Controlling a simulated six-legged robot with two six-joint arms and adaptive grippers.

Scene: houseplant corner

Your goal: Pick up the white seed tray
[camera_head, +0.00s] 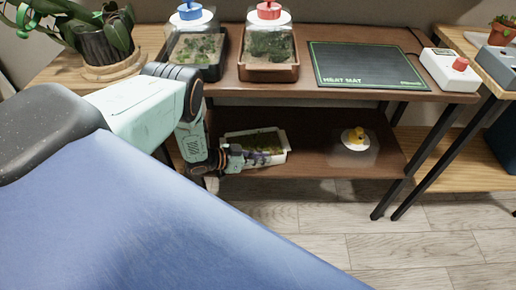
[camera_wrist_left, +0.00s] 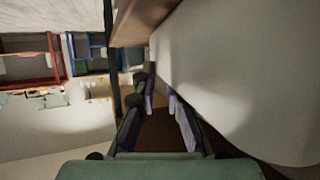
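The white seed tray (camera_head: 279,160) sits on the lower shelf of the brown rack, with green and brown contents inside. My left gripper (camera_head: 258,158) reaches in from the left at the tray's near side and covers part of its front wall. In the left wrist view the fingers (camera_wrist_left: 160,100) stand apart, with brown shelf showing between them. A large pale surface (camera_wrist_left: 235,75), seemingly the tray's side, fills the right of that view close by. Whether a finger touches the tray I cannot tell. My right gripper is not in view.
The upper shelf (camera_head: 306,92) hangs above the tray. It holds a blue-knobbed propagator (camera_head: 195,52), a red-knobbed one (camera_head: 268,52), a heat mat (camera_head: 366,65) and a white control box (camera_head: 449,70).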

